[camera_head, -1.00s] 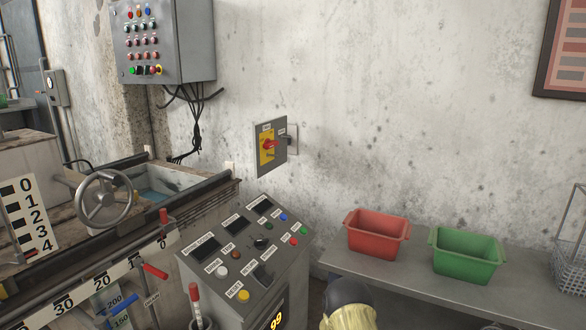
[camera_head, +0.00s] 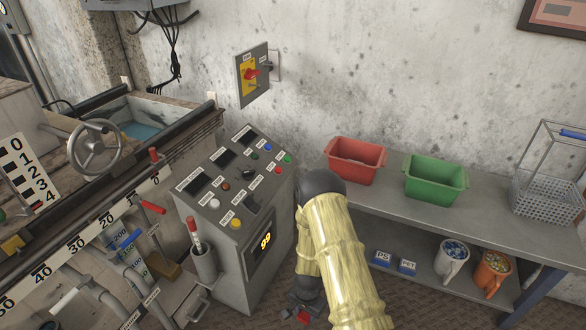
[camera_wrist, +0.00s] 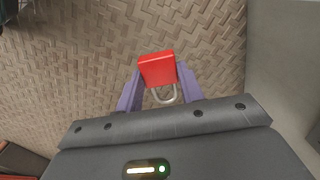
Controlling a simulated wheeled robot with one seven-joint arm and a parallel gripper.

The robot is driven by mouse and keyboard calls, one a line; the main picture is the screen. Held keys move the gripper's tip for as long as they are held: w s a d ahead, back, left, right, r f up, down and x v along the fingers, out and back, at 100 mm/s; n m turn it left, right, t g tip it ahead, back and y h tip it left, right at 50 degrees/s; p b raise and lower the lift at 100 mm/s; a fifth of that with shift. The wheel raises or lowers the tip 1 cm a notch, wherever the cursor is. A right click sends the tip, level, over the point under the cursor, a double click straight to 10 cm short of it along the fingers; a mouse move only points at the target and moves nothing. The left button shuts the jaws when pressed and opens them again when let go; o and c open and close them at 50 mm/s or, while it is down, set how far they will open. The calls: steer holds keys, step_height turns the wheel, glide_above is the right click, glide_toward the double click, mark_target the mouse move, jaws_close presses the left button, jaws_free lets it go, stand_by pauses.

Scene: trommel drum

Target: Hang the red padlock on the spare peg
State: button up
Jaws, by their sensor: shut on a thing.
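The red padlock (camera_wrist: 157,68) is between the two purple fingers of my gripper (camera_wrist: 160,84) in the wrist view. Its metal shackle points back toward the gripper body. In the head view my gripper (camera_head: 302,310) hangs low near the floor at the bottom edge, with a bit of the red padlock (camera_head: 303,317) showing. On the wall, well above the gripper, is a grey switch panel (camera_head: 243,91) with a yellow plate and red handle (camera_head: 251,74). A small dark peg-like part (camera_head: 266,66) sticks out on its right side; its exact shape is too small to tell.
The control console (camera_head: 230,257) stands left of my arm. A grey bench (camera_head: 400,213) to the right carries a red bin (camera_head: 355,162), a green bin (camera_head: 436,181) and a wire basket (camera_head: 545,195). Mugs (camera_head: 452,262) stand on its lower shelf.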

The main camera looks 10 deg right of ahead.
steer(key=w+r+n+p, duration=0.2)
steer(key=r+n+p, duration=0.2)
steer(key=r+p, duration=2.5)
steer(key=w+r+n+p, duration=0.3)
steer(key=r+n+p, duration=0.2)
steer(key=r+p, duration=2.4)
step_height(320, 180, up, 14)
steer(key=shift+d+f, duration=0.2)
steer(key=shift+d, duration=0.25)
steer(key=shift+w, duration=0.1)
